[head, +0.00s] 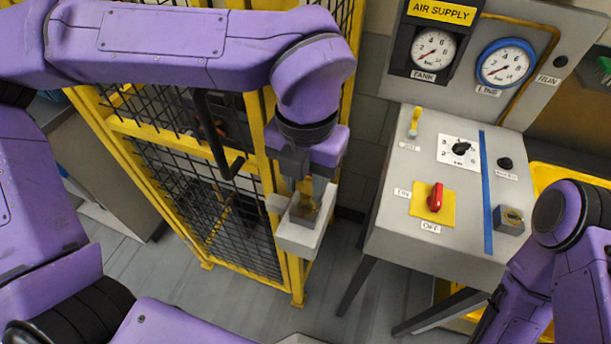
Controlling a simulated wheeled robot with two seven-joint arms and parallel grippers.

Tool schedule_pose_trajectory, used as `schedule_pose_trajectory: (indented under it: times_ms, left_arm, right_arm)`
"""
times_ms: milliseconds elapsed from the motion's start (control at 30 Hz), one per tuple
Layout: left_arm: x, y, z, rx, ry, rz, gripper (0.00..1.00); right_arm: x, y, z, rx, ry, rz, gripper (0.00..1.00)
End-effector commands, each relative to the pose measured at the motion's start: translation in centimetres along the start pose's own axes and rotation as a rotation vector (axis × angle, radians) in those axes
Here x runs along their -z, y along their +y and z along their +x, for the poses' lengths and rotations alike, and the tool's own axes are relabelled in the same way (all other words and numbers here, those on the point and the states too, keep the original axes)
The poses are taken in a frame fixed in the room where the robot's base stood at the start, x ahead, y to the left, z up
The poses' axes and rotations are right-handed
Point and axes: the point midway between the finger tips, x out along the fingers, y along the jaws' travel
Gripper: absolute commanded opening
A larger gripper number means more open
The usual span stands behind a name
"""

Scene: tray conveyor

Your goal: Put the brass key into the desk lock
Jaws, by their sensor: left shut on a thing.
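My left gripper (310,190) is in front of the yellow fence post, pointing down and shut on a small brass-coloured piece, which looks like the brass key (304,207). The piece is directly over a pale grey box (297,237) on the post. I cannot tell whether it is inside the box or just above it.
The desk top also carries a red switch on a yellow plate (436,201), a black dial (461,148), a yellow lever (415,121) and a black knob (505,163). A gauge panel (465,28) stands behind. Open floor (325,250) separates fence and desk.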

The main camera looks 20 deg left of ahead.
Motion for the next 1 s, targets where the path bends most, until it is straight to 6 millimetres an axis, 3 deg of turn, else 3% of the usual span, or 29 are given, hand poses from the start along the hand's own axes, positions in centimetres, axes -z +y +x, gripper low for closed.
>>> schedule_pose_trajectory:
  times_ms: [267, 700, 1000]
  left_arm:
    - [0.0, 0.0, -0.2, 0.0, 0.0, 0.0, 0.01]
    - [-0.1, 0.0, -4.1, 0.0, 0.0, 0.0, 0.01]
    - [-0.2, 0.0, -3.9, 0.0, 0.0, 0.0, 0.01]
  right_arm:
    - [0.1, 0.0, -0.1, 0.0, 0.0, 0.0, 0.43]
    - [1.5, 0.3, -3.7, 0.0, 0.0, 0.0, 0.43]
    - [1.4, 0.3, -3.5, 0.0, 0.0, 0.0, 0.43]
